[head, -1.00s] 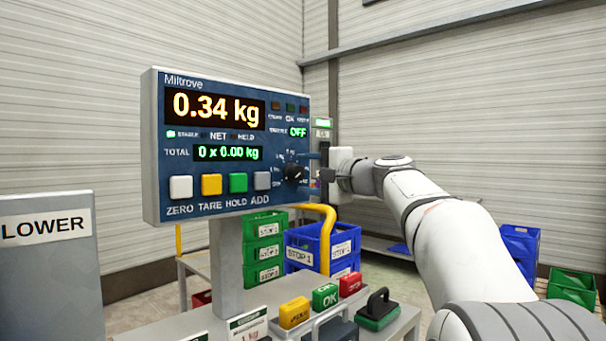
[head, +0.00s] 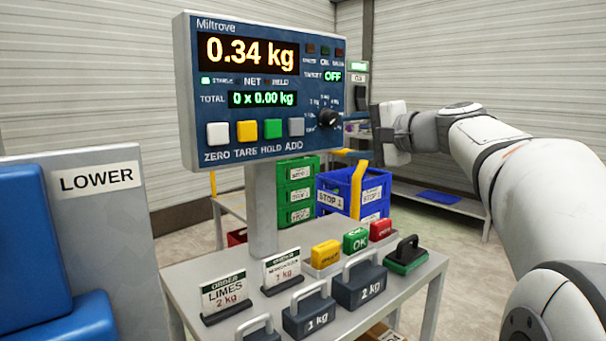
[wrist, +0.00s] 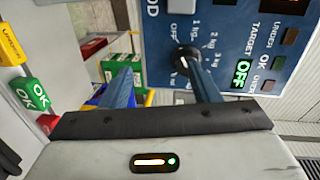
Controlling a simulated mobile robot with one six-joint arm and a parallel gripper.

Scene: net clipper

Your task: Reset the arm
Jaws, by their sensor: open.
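My gripper (head: 372,120) is open and empty, with its dark blue fingers near the right edge of the blue scale panel (head: 210,105). It stands to the right of the black dial knob (head: 328,119), apart from it in the head view. In the wrist view, my gripper (wrist: 157,62) shows two spread fingers, and the knob (wrist: 185,58) appears close to the right fingertip. The panel reads 0.34 kg, total 0 x 0.00 kg, target OFF. My arm reaches in from the right.
A grey table (head: 200,262) below holds weights (head: 360,287), order cards (head: 226,292), coloured blocks (head: 355,240) and a black-handled stamp (head: 405,254). Green crates (head: 297,190) and blue crates (head: 355,195) stand behind. A grey LOWER box (head: 105,215) is at left.

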